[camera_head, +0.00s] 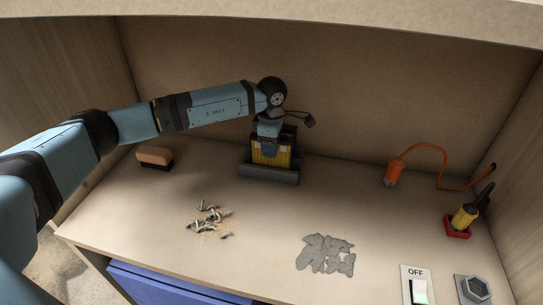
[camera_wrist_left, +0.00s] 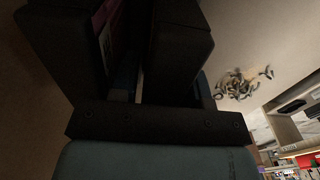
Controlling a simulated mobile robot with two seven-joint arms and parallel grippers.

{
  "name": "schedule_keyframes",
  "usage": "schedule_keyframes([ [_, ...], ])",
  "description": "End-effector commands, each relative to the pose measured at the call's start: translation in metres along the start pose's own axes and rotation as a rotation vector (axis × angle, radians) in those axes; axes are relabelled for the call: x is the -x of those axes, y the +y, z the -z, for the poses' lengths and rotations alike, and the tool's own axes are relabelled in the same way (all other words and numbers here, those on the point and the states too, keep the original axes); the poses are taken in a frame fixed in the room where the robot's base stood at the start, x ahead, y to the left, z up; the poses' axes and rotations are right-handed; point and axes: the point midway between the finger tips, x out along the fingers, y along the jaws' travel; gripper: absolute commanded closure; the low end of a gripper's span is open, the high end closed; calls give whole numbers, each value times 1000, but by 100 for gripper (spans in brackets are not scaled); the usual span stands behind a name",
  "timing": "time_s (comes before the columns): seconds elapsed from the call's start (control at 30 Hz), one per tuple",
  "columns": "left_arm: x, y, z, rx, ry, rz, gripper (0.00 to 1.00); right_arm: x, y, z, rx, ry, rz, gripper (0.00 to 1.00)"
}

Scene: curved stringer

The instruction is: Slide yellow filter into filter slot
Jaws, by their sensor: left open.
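The yellow filter (camera_head: 270,153) stands upright at the back middle of the worktop in the head view, with dark edges around it. Its lower part is behind the front of a dark grey holder (camera_head: 268,173), which looks like the filter slot. I cannot tell how deep the filter sits in it. My left gripper (camera_head: 268,132) is open, just above and at the filter's top; contact is unclear. In the left wrist view, the dark fingers of my left gripper (camera_wrist_left: 128,50) stand apart, and a shadowed purple-and-white patch shows between them. My right gripper is out of view.
A brush-like block (camera_head: 154,157) lies at left. Pale curled scraps (camera_head: 211,217) and flat grey pieces (camera_head: 326,254) lie in front. An orange corded tool (camera_head: 394,172), a yellow-handled tool (camera_head: 465,216) and an OFF switch (camera_head: 417,287) are at right. The back wall is close behind the filter.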

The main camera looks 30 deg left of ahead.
Motion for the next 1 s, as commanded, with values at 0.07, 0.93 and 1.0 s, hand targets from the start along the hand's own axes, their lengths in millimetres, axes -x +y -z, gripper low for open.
schedule_keyframes([
  [0.07,1,0,0,0,0,-1,57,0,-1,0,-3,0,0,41],
  [0.93,64,1,0,-1,-3,-4,96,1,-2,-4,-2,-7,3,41],
  [1.0,77,1,0,-1,-2,-4,96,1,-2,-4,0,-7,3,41],
])
